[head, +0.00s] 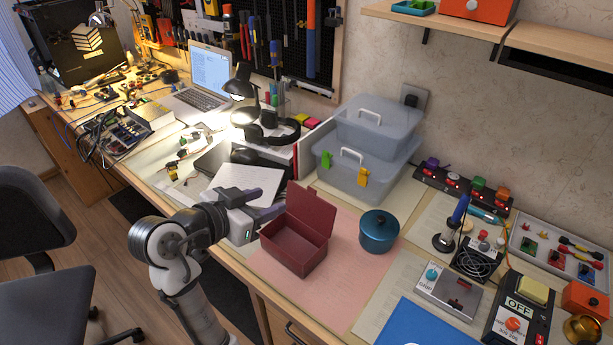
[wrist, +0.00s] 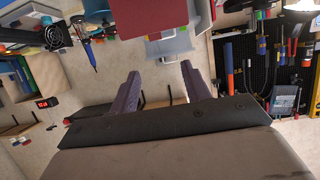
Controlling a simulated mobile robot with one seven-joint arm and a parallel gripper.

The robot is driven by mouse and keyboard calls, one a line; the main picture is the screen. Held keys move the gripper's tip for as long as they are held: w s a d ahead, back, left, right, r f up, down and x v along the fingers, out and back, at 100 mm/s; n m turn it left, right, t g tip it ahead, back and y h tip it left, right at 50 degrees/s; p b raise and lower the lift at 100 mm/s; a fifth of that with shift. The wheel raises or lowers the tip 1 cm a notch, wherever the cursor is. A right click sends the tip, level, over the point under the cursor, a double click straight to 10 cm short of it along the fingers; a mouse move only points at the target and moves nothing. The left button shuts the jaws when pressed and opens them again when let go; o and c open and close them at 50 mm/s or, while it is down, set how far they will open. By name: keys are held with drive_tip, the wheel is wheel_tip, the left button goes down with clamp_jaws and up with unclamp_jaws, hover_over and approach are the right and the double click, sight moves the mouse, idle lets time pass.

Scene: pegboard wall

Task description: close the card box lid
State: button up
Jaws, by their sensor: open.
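The card box (head: 285,256) is dark red and sits on the pink mat. Its lid (head: 310,212) stands up open at the back, and the empty inside shows. My gripper (head: 274,199) is open and empty, just left of the box, with its two purple-grey fingers pointing toward the lid. I see no clear contact with it. In the wrist view, the spread fingers of my gripper (wrist: 160,68) have nothing between them. A dark red surface at the top of that view looks like the lid (wrist: 125,15).
A teal lidded pot (head: 379,232) stands right of the box on the pink mat (head: 335,285). Clear storage boxes (head: 365,150) stand behind. A white notebook (head: 240,184) and headphones (head: 270,135) lie behind my gripper. The mat in front of the box is bare.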

sight(312, 188)
drive_tip(key=p+x, duration=0.1)
drive_tip(key=x, duration=0.3)
drive_tip(key=p+x, duration=0.1)
drive_tip(key=x, duration=0.4)
drive_tip(key=p+x, duration=0.1)
drive_tip(key=x, duration=0.3)
drive_tip(key=shift+d+f, duration=0.3)
drive_tip(key=shift+d, duration=0.2)
clamp_jaws()
